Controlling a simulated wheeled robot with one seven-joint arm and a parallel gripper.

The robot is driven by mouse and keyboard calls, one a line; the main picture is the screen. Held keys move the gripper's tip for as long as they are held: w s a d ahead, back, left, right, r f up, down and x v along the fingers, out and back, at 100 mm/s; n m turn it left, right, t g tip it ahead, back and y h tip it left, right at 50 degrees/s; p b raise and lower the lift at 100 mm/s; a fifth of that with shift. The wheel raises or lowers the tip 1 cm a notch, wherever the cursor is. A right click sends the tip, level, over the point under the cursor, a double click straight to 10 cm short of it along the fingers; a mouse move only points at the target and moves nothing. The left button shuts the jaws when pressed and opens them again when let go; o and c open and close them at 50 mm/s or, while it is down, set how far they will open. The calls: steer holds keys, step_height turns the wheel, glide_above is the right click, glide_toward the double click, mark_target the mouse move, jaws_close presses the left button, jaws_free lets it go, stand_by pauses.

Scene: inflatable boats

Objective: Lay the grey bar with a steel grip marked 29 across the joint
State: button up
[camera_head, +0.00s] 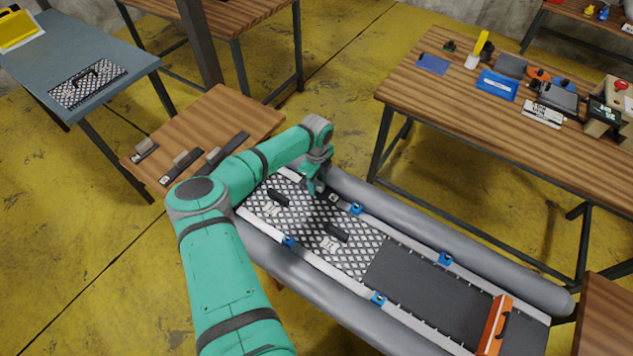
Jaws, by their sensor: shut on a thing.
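My gripper (314,186) is over the far edge of the inflatable boat, low above the chequered floor. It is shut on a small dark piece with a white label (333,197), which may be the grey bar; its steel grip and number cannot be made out. Whether the piece touches the floor or side rail cannot be told. The chequered floor (350,262) has two black handles, and meets a plain dark floor panel (420,288) along a crosswise seam. Any joint between chequered boards is not clear at this size.
Several dark bars lie on the small wooden table (250,108) at left. Blue clips (445,259) sit along the boat's rails. An orange piece (495,325) stands across the near-right end. A cluttered wooden table (440,95) stands behind; a blue-grey table (110,55) stands far left.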

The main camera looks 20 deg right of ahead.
steer(key=o, duration=1.2)
steer(key=shift+d+r, duration=0.1)
steer(key=shift+d, duration=0.05)
step_height(320, 180, up, 11)
steer(key=shift+a, duration=0.2)
steer(key=shift+a+f, duration=0.1)
steer(key=shift+f, duration=0.1)
